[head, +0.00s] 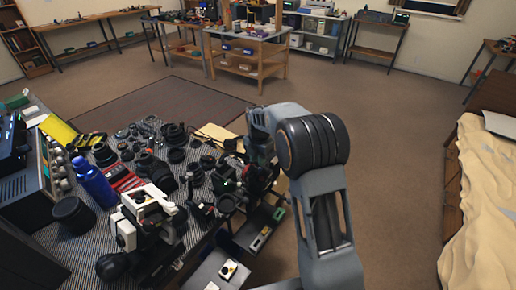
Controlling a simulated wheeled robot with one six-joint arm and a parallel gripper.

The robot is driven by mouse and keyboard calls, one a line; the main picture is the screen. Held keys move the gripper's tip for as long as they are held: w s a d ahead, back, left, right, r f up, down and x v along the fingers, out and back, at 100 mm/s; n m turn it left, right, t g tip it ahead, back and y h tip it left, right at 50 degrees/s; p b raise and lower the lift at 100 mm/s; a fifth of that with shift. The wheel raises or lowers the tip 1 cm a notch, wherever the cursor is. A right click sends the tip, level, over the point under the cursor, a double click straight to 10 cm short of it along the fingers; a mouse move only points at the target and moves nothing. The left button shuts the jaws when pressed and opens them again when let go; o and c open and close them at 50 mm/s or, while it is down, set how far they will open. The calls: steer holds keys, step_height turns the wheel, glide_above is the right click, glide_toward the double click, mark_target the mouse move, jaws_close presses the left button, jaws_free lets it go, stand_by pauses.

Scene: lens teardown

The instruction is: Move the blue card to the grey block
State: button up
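I cannot make out a blue card or a grey block with certainty in the head view. The table (58,238) at the left has a striped top crowded with dark lens parts. My grey arm reaches up from the bottom and bends left over the right edge of this table. My gripper (236,184) seems to be the dark end of the arm among the dark parts there. Its fingers blend into the clutter, so I cannot tell whether it is open or holds something.
A blue bottle (93,184), a red box (122,178), a white-and-black instrument (144,214) and electronic units (52,160) crowd the table. A bed-like surface with a beige cloth (487,190) stands at the right. The brown floor (395,150) between is clear. Workbenches line the back.

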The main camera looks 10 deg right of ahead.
steer(key=shift+f, duration=2.2)
steer(key=shift+c, duration=0.3)
jaws_close()
steer(key=shift+c, duration=0.9)
jaws_free()
jaws_close()
steer(key=shift+r+p, duration=0.7)
steer(key=shift+r, duration=0.25)
steer(key=shift+r+p, duration=1.5)
steer(key=shift+r, duration=0.6)
